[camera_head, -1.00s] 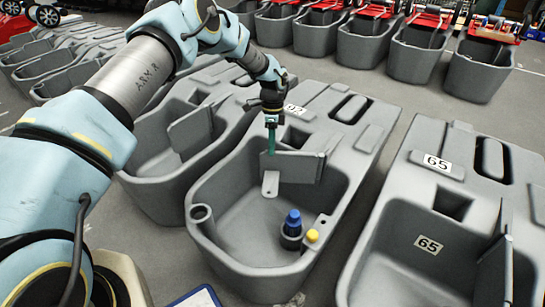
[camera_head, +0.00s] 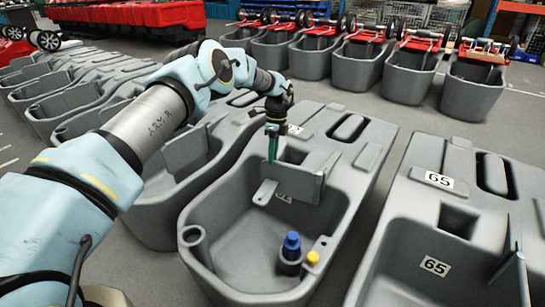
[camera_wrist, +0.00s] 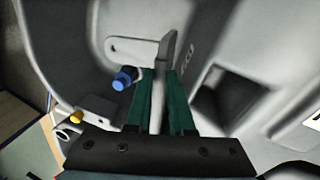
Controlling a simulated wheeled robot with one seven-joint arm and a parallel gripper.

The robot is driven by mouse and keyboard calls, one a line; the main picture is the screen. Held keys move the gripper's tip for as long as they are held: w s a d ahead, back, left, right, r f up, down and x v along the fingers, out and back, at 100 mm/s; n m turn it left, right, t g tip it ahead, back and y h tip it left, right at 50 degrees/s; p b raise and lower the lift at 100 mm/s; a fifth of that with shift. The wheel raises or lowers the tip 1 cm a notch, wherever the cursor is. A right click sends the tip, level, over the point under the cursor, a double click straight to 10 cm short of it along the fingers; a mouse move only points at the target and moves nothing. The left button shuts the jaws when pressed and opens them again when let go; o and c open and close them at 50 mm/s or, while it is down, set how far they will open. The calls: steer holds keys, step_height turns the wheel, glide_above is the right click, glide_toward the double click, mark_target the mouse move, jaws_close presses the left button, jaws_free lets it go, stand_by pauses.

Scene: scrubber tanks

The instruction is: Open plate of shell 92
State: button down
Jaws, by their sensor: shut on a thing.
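The grey shell (camera_head: 190,262) in the middle has an open basin and a label (camera_head: 295,129) on top, partly hidden by my wrist. Its grey plate (camera_head: 300,184) stands raised across the far end of the basin, with a rounded tab (camera_head: 265,192) at its left. A second label (camera_head: 284,197) shows partly under the plate. My gripper (camera_head: 272,158) points down at the plate's left end. In the wrist view, the green fingers (camera_wrist: 158,90) are shut on the plate (camera_wrist: 168,50), seen nearly edge-on between them.
A blue cap (camera_head: 292,242) and a yellow knob (camera_head: 312,258) stand in the basin's near right. Shell 65 (camera_head: 405,215) is close on the right; another shell (camera_head: 150,205) is close on the left. Red-framed machines (camera_head: 410,65) line the back.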

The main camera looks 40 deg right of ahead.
steer(key=c, duration=0.8)
jaws_free()
steer(key=r, duration=0.3)
steer(key=d+r, duration=0.1)
steer(key=r, duration=0.3)
steer(key=w+d+r+p, duration=0.1)
steer(key=r, duration=0.2)
steer(key=shift+r, duration=0.25)
steer(key=shift+w+a, duration=0.1)
